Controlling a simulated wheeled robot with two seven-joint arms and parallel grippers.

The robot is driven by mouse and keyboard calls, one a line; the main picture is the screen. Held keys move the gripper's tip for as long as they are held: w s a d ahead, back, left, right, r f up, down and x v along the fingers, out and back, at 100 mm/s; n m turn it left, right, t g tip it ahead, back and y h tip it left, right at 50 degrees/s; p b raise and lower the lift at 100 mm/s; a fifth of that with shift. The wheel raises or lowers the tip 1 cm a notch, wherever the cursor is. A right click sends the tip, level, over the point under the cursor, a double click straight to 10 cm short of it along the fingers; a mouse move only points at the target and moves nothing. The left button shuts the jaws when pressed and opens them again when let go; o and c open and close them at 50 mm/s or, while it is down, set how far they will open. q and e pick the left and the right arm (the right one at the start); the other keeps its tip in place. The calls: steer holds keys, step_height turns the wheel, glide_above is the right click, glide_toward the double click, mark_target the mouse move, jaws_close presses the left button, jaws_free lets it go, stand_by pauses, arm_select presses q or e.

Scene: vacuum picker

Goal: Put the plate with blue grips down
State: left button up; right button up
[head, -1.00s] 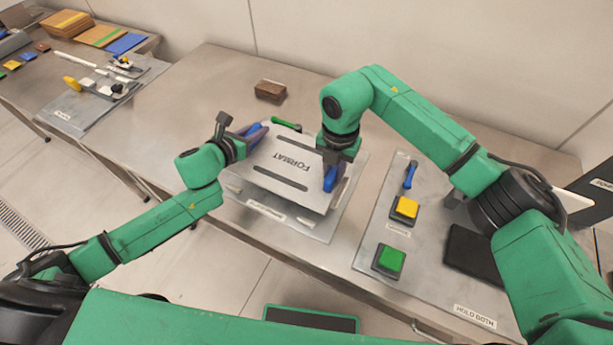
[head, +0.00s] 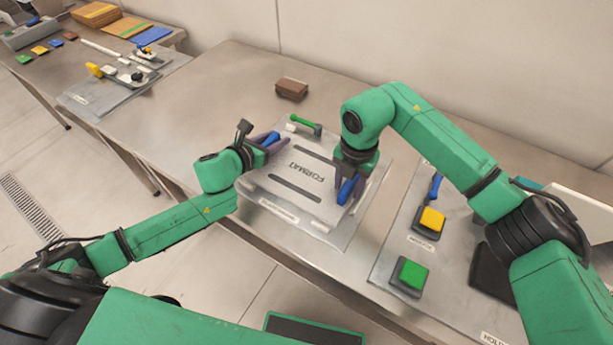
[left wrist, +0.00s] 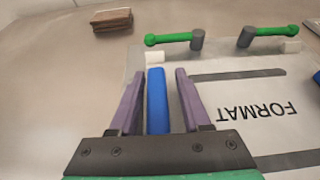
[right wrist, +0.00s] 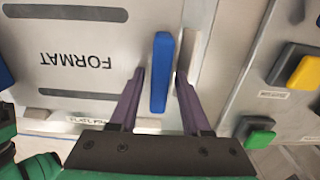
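The grey FORMAT plate (head: 298,178) lies flat on the metal base (head: 338,240) on the table, apparently resting on it. Its left blue grip (left wrist: 157,100) stands between the spread purple fingers of my left gripper (head: 266,141), with small gaps beside it. Its right blue grip (right wrist: 161,72) stands between the spread fingers of my right gripper (head: 349,188), also with gaps. Both grippers are open around the grips. The plate's underside is hidden. Two green-handled clamps (left wrist: 172,38) (left wrist: 268,32) show beyond the plate's far edge in the left wrist view.
A brown block (head: 291,88) lies behind the plate. To the right, a panel carries a yellow button (head: 431,220), a green button (head: 411,274) and a blue-handled lever (head: 435,188). Table space left of the base is clear. A side table with parts is at far left.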

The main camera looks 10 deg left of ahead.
arm_select(q)
steer(key=shift+r, duration=0.2)
arm_select(e)
steer(key=shift+s+r, duration=0.1)
steer(key=shift+r, duration=0.05)
arm_select(q)
steer(key=shift+s+a, duration=0.1)
steer(key=shift+a, duration=0.05)
steer(key=shift+s+a, duration=0.1)
steer(key=shift+s, duration=0.2)
steer(key=v, duration=1.1)
steer(key=shift+s+r, duration=0.1)
steer(key=shift+s, duration=0.05)
arm_select(e)
step_height(320, 180, up, 12)
